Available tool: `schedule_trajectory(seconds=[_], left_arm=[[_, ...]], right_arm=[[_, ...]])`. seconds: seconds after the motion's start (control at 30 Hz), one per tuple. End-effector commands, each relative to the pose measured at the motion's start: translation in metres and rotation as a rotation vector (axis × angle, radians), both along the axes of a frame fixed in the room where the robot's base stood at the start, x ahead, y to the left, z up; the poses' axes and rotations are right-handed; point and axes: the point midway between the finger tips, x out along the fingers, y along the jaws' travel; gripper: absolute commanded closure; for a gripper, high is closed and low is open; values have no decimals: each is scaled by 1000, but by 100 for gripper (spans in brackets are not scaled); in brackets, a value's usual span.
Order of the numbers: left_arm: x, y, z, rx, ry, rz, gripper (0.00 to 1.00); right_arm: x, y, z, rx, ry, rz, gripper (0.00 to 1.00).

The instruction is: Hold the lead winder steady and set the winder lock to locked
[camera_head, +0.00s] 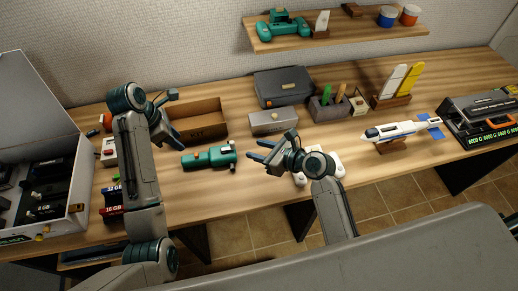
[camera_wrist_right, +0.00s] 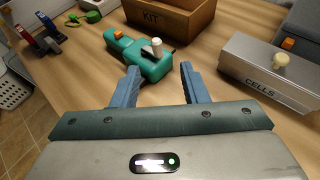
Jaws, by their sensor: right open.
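A teal device, which I take to be the lead winder (camera_head: 210,156), lies on the table between my two grippers. In the right wrist view the winder (camera_wrist_right: 135,56) shows an orange button at its far end and an upright white knob (camera_wrist_right: 152,47), perhaps the winder lock; its setting is unclear. My right gripper (camera_head: 254,151) is open and empty to the right of the winder. In the right wrist view its fingers (camera_wrist_right: 158,70) point at the near end, apart from it. My left gripper (camera_head: 178,138) is above and left of the winder; its finger gap is hidden.
An open KIT box (camera_head: 207,117) stands behind the winder. A grey CELLS box (camera_head: 272,122) is behind my right gripper. A white-blue model craft (camera_head: 395,132) stands further right. An open white case (camera_head: 72,231) and memory modules (camera_head: 113,197) are at left. The table before the winder is clear.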

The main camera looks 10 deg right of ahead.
Motion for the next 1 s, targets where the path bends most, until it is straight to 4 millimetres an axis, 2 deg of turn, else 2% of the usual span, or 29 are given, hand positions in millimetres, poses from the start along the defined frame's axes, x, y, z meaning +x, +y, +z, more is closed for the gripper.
schedule_trajectory(seconds=[0.17, 0.6, 0.8, 1.0], left_arm=[[0, 0, 0, 0, 0, 0, 64], [0, 0, 0, 0, 0, 0, 64], [0, 0, 0, 0, 0, 0, 64], [0, 0, 0, 0, 0, 0, 64]], right_arm=[[8, 11, -3, 6, 10, 17, 60], [57, 59, -31, 5, 9, 17, 60], [69, 71, -39, 3, 9, 16, 60], [71, 73, -41, 2, 9, 16, 60]])
